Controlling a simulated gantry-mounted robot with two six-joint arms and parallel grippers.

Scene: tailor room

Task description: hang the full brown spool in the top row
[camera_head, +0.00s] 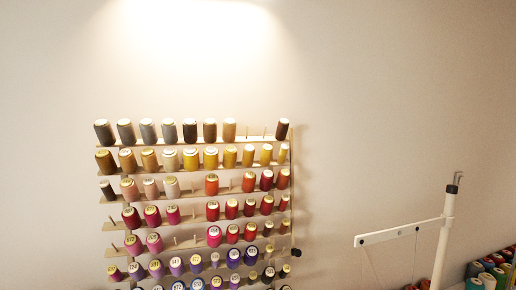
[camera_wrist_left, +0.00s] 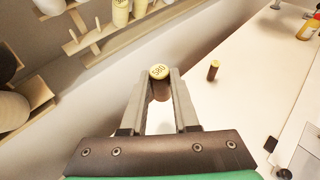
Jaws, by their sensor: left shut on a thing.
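My left gripper (camera_wrist_left: 160,90) is shut on a spool (camera_wrist_left: 159,73) in the left wrist view. The spool has a pale yellow numbered top and a brownish body, mostly hidden between the fingers. A small, slim brown spool (camera_wrist_left: 213,70) stands on the white table (camera_wrist_left: 232,115) to the right of the fingers. In the head view the rack's top row (camera_head: 190,142) holds grey, brown and dark spools. Neither gripper shows in the head view.
Lower rack rows hold yellow, red, pink and purple spools, with some bare pegs. A wooden rack (camera_wrist_left: 97,33) is at the upper left of the wrist view. A white stand (camera_head: 443,235) and more spools (camera_head: 490,272) are at the lower right of the head view.

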